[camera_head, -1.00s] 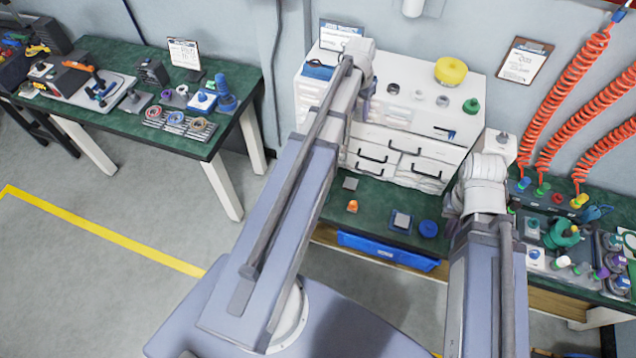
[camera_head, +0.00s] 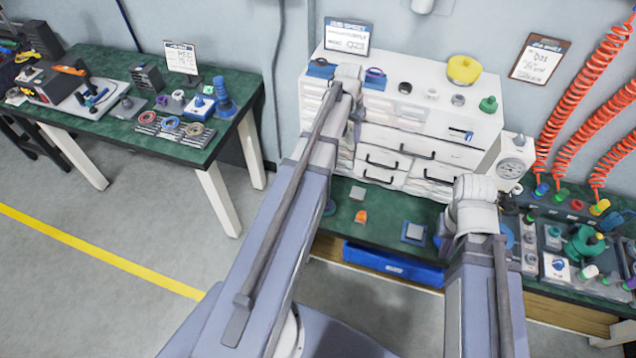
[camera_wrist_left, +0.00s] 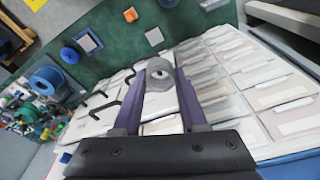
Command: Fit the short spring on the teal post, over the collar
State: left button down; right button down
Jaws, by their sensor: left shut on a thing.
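My left gripper (camera_wrist_left: 159,84) is shut on a small grey ring-shaped piece (camera_wrist_left: 158,78) with a hole through its middle. The piece may be the short spring, but I cannot make out coils. It is held between the fingertips, in front of the white drawer cabinet in the left wrist view. In the head view my left wrist hides this gripper. My right gripper (camera_head: 446,240) is mostly hidden behind its own wrist, low over the green bench at the right. I cannot clearly pick out the teal post or its collar.
The white drawer cabinet (camera_head: 425,118) stands on the green bench, with a yellow spool (camera_head: 463,69) and a green knob (camera_head: 488,104) on top. An orange piece (camera_head: 360,217) and a blue pad (camera_head: 404,238) lie before it. A blue bin (camera_head: 392,264) sits at the bench front.

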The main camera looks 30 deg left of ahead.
pick_arm(q)
jog(key=s+a+f+b, duration=0.1)
jog(key=f+b, duration=0.6)
jog(key=s+a+f+b, duration=0.2)
jog(key=f+b, duration=0.6)
jog(key=s+a+f+b, duration=0.1)
jog(key=s+f+b, duration=0.1)
jog(key=f+b, duration=0.6)
jog(key=shift+s+a, duration=0.15)
jog(key=shift+a, duration=0.15)
jog(key=shift+f, duration=0.15)
jog(key=shift+f+b, duration=2)
jog(key=shift+b, duration=0.15)
jog(key=shift+f+b, duration=0.4)
jog(key=shift+c, duration=1.8)
grip_release()
jog(key=shift+r, duration=0.2)
